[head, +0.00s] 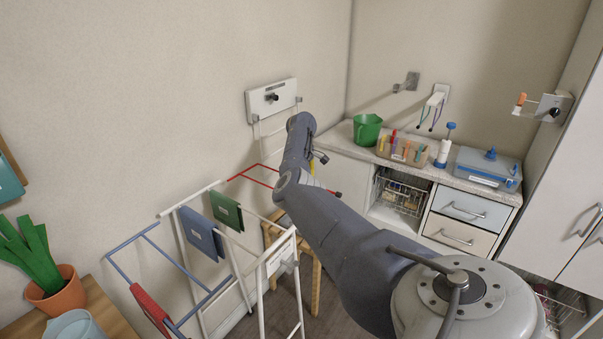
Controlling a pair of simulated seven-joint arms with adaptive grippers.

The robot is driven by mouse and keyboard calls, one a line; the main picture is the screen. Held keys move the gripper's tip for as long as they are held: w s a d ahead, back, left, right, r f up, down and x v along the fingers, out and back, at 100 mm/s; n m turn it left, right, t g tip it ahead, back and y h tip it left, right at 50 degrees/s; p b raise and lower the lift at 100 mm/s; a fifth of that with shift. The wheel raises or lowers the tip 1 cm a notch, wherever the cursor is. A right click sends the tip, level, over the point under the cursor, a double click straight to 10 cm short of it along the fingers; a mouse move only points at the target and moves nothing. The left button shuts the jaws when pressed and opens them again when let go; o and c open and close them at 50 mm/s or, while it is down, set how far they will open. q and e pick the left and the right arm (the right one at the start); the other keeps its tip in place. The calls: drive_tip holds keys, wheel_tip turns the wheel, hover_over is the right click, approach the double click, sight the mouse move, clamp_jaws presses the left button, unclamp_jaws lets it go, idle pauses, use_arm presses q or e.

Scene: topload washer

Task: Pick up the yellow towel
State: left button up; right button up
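No whole yellow towel shows. A narrow yellow sliver (312,167) shows beside my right arm, and I cannot tell if it is the towel. My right arm comes in from the lower right and covers the middle of the view. Its gripper is mostly hidden behind the forearm. Small dark parts show just right of the forearm, close to the yellow sliver, but no clear fingers can be made out. My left gripper is out of view.
A drying rack (183,265) holds folded blue (201,233), green (227,210) and red (150,308) cloths. A wooden stool (315,285) stands behind it. A counter at the back right carries a green jug (367,130) and a blue-grey box (487,167). A potted plant (58,295) stands at lower left.

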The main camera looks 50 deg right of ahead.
drive_tip(key=shift+c, duration=0.3)
clamp_jaws()
drive_tip(key=shift+r, duration=0.15)
